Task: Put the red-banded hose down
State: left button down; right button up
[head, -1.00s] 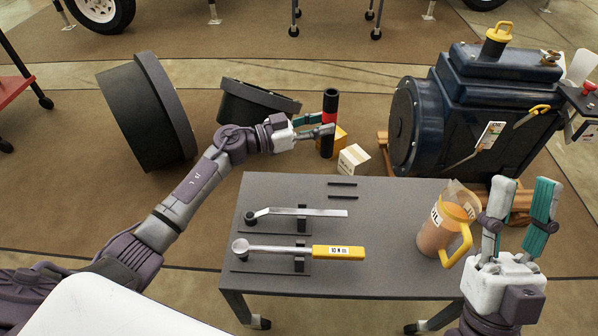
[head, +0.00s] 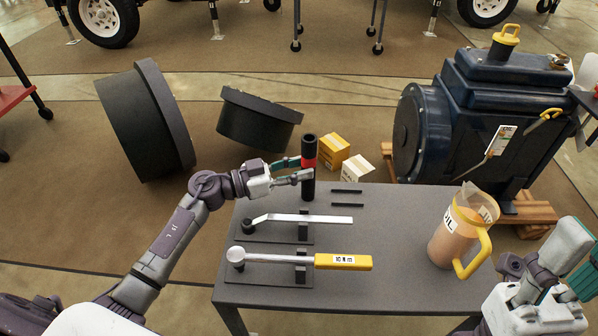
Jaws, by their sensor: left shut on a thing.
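The red-banded hose (head: 309,185) is a short black upright tube with a red band near its upper part. My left gripper (head: 306,170) is shut on it around the band, coming in from the left. The hose's lower end shows against the back part of the grey table (head: 400,220), just left of two small black bars. I cannot tell whether it touches the tabletop. My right gripper (head: 580,262) is at the right edge, partly cut off, with its fingers apart and nothing between them.
Two torque wrenches (head: 300,219) (head: 342,262) lie on stands on the table. Two black bars (head: 347,197) lie at its back, and an oil jug (head: 460,232) stands at its right. Boxes (head: 335,150) and a large blue engine (head: 480,120) are behind the table.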

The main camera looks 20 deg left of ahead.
pick_arm(q)
jog(key=shift+r, duration=0.1)
jog(key=c, duration=0.8)
grip_release()
